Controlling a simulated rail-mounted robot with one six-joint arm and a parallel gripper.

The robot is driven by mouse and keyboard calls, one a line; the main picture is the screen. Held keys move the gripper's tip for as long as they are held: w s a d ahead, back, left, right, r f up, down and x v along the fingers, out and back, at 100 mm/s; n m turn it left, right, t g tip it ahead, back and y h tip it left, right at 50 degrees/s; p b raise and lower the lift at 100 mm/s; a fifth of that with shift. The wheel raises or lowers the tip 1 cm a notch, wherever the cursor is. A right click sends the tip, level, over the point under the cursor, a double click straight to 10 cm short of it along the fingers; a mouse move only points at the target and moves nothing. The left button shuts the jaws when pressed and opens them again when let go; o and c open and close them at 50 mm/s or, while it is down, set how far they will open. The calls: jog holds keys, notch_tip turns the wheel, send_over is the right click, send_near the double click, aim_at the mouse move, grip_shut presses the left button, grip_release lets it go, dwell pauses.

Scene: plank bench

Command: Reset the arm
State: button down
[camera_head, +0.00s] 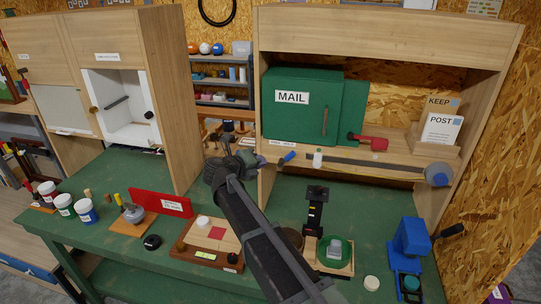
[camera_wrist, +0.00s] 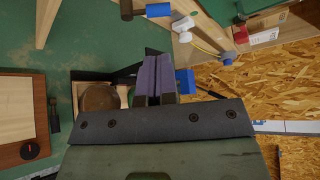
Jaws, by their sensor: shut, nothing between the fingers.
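My arm reaches up from the bottom of the head view over the green bench (camera_head: 120,205). My gripper (camera_head: 238,158) is at its far end, above the bench and in front of the gap between the two wooden cabinets. In the wrist view its two fingers (camera_wrist: 153,72) are together with nothing between them. The gripper looks clear of the objects around it, though its exact height is hard to tell.
A green MAIL box (camera_head: 302,110) stands on the right cabinet's shelf. Several jars line the left. Part of the bench is hidden behind my arm.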

jog(key=shift+s+a+r, duration=0.2)
jog(key=shift+s+a, duration=0.25)
jog(key=shift+s, duration=0.1)
jog(key=shift+a, duration=0.1)
